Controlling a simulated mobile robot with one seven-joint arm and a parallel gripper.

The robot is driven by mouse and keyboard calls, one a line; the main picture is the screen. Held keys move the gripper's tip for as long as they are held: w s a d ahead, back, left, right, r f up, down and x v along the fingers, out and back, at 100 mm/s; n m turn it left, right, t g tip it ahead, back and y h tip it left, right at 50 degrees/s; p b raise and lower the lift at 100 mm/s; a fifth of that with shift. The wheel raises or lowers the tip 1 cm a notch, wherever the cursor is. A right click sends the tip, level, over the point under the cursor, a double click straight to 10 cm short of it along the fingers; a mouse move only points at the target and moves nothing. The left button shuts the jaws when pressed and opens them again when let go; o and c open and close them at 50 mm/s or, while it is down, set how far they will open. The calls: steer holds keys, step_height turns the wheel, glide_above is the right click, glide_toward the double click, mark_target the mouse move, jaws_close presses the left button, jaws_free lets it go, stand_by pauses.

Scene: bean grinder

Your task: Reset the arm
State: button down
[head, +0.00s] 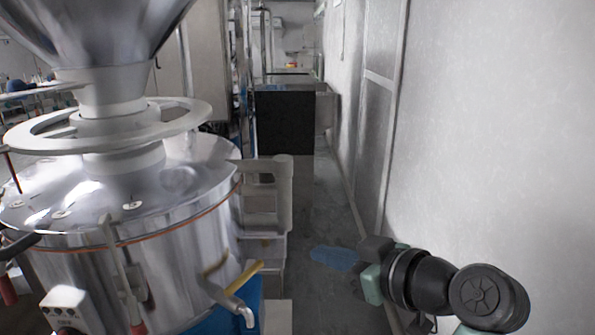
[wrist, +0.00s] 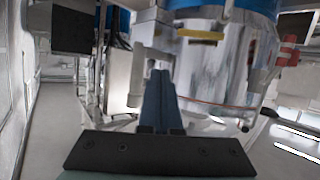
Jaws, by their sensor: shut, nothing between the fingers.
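My gripper (head: 318,254) extends from my dark arm at the lower right of the head view, pointing left over the aisle floor. In the wrist view its two blue fingers (wrist: 159,82) lie together, shut with nothing between them. The bean grinder (head: 150,270) is a large shiny metal drum at the left of the head view, with a funnel hopper above it. It also shows in the wrist view (wrist: 225,70), upside down. My gripper is to the right of the grinder and apart from it.
A white wall (head: 490,150) runs close along the right side of my arm. A pale step frame (head: 265,210) stands beside the grinder. A spout (head: 240,312) and yellow handle (head: 243,276) stick out from the drum. A dark box (head: 286,120) stands farther down the narrow aisle.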

step_height(320, 180, up, 11)
steer(key=w+a+m+t+h, duration=0.1)
steer(key=a+m+t+h, duration=0.15)
steer(key=t, duration=0.25)
steer(key=s+a+r+m+t+h, duration=0.1)
steer(key=s+r+m+t+h, duration=0.2)
steer(key=s+r, duration=0.6)
steer(key=s+a+r+m+t+h+p, duration=0.1)
steer(key=s+a+r+m+t+h, duration=0.1)
steer(key=s+r+t, duration=0.6)
step_height(320, 180, up, 6)
steer(key=shift+s+r+m+t+h, duration=0.1)
steer(key=shift+s+m+t+h, duration=0.25)
steer(key=shift+m+h, duration=0.1)
